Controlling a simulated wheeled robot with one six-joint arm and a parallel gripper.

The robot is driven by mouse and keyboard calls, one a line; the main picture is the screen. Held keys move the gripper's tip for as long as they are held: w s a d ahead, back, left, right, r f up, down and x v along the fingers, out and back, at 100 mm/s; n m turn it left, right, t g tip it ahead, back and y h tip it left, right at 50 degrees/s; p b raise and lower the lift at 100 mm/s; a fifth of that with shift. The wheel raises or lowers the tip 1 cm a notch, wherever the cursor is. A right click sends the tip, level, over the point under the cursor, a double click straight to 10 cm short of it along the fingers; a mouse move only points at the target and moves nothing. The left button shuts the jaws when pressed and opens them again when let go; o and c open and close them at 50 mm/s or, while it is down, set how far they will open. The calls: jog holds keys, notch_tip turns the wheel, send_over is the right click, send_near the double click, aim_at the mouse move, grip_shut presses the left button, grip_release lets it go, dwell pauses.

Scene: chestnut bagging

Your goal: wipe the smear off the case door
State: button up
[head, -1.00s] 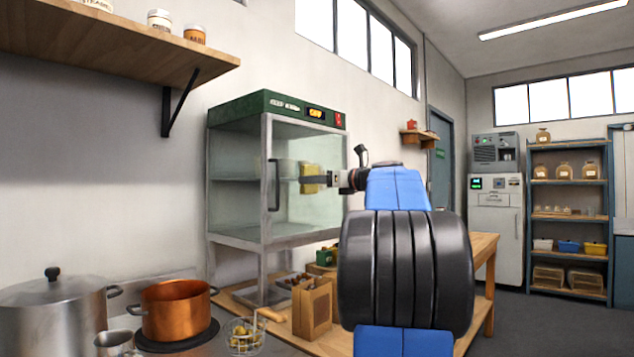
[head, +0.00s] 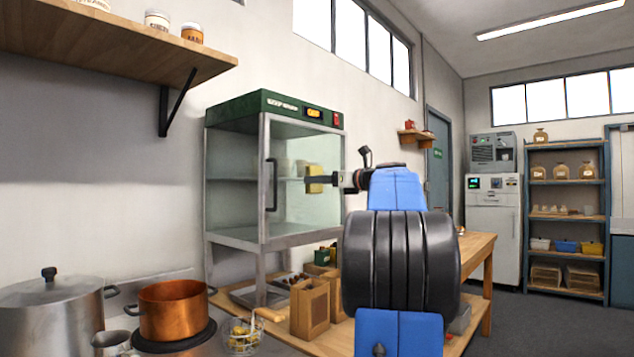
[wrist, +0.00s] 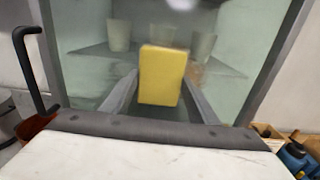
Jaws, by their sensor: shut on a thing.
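My gripper (head: 320,181) is shut on a yellow sponge (head: 314,178) in front of the case door's glass (head: 300,215). The sponge stands upright between the two fingers in the wrist view (wrist: 162,75). Whether it touches the glass I cannot tell. The glass-fronted case has a green top (head: 290,107) and a dark door handle (head: 271,185) on the left of the door. A faint brownish patch (wrist: 196,70) shows just right of the sponge; it may be the smear or something behind the glass. The sponge hides part of the door.
Pale cups (wrist: 118,35) stand on a shelf inside the case. Below are a wooden bench (head: 350,335), a paper bag (head: 310,307) and a wire basket (head: 242,336). A copper pot (head: 175,310) stands at left. A wall shelf (head: 110,50) hangs upper left.

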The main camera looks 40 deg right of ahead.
aim_at(304, 173)
jog(key=d, duration=0.8)
jog(key=shift+w, duration=0.45)
dwell(0.4)
jog(key=shift+s+a+r, duration=0.2)
jog(key=shift+a+r, duration=0.2)
jog(key=shift+a, duration=1.55)
jog(key=shift+s+a+r, duration=0.15)
jog(key=shift+a+r, duration=0.25)
jog(key=shift+a, duration=1.6)
jog(key=shift+s+a+r, duration=0.2)
jog(key=shift+a+r, duration=0.2)
jog(key=shift+a, duration=1.55)
jog(key=shift+w+d, duration=0.15)
jog(key=shift+d, duration=0.9)
jog(key=shift+w+d, duration=0.1)
jog(key=shift+d, duration=0.95)
jog(key=d, duration=0.7)
jog(key=shift+w+d, duration=0.25)
jog(key=shift+d, duration=0.1)
